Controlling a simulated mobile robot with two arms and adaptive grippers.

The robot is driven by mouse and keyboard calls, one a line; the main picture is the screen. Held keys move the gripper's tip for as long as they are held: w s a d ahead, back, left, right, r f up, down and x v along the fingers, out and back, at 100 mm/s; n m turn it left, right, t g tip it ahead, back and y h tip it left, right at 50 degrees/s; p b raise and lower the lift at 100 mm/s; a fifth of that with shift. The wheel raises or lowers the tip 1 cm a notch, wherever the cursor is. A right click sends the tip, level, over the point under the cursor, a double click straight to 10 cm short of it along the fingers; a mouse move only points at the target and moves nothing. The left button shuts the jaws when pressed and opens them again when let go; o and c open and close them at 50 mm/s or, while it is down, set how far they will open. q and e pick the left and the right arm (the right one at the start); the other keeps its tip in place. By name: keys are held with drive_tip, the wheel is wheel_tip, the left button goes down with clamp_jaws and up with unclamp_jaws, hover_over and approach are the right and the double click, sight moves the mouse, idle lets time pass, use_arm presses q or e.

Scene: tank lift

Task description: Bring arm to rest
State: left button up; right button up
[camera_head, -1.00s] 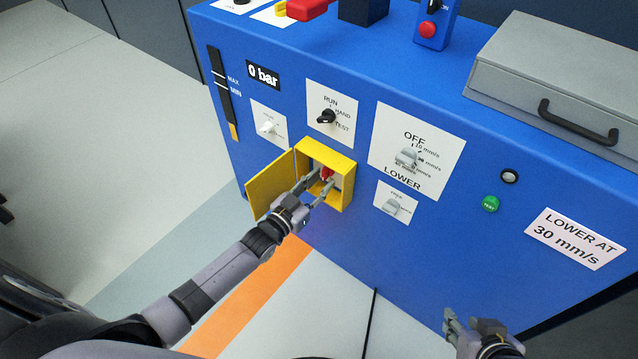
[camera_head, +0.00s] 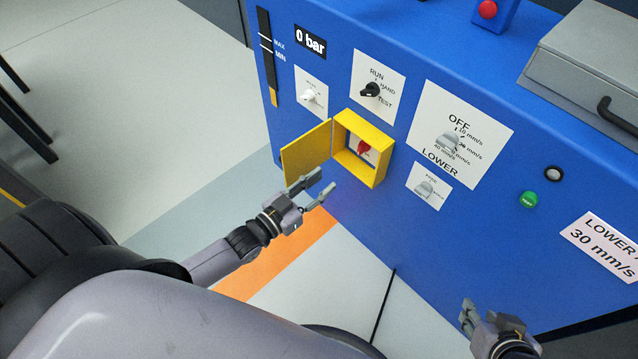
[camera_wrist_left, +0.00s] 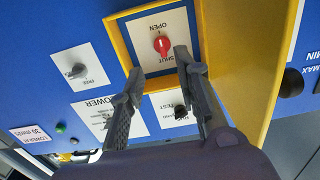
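My left gripper (camera_head: 318,190) is open and empty, below and in front of the yellow box (camera_head: 378,172) on the blue cabinet. The box's yellow door (camera_head: 306,158) stands open to the left. Inside is a red knob (camera_head: 363,147); the knob also shows in the left wrist view (camera_wrist_left: 162,45), beyond the fingertips and apart from them, on a plate marked OPEN and SHUT. My right gripper (camera_head: 472,314) is at the bottom right, away from the panel's controls; whether its fingers are open is unclear.
The blue cabinet (camera_head: 460,240) fills the right side, with a black RUN knob (camera_head: 371,89), a LOWER selector (camera_head: 447,142) and a green button (camera_head: 529,199). A grey case (camera_head: 590,65) sits on top. Open floor (camera_head: 140,110) lies to the left.

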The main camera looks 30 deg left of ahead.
idle(0.4)
